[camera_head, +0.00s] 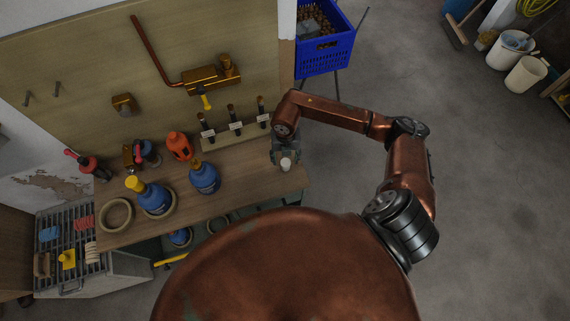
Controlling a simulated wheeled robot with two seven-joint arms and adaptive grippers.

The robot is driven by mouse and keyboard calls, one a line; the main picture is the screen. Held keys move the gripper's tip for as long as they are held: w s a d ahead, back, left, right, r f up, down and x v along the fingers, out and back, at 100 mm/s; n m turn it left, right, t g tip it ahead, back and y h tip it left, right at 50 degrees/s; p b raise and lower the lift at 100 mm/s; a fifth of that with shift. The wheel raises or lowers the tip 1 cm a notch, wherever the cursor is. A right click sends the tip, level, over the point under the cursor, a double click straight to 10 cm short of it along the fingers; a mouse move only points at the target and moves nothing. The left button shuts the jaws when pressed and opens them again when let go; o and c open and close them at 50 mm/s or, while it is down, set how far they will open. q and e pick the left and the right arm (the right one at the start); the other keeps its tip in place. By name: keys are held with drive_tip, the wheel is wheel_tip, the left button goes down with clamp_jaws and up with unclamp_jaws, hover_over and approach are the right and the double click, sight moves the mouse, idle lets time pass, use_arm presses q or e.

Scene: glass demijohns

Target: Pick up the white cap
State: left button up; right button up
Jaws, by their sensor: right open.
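The white cap (286,164) is a small pale round shape near the right end of the wooden workbench. My right gripper (285,158) is over that end of the bench, right at the cap, with its jaws open. The gripper partly hides what is around the cap, and I cannot tell whether the fingers touch it. My left gripper is not in view.
On the bench stand a blue demijohn with a yellow top (155,199), another blue demijohn (205,178), an orange-red container (179,146) and an empty ring (116,215). A small rack (236,130) stands behind. A blue crate (323,55) is beyond the bench's right end.

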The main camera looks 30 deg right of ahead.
sight(285, 161)
wheel_tip(285, 161, down, 3)
drive_tip(key=c, duration=0.9)
drive_tip(key=shift+r, duration=0.1)
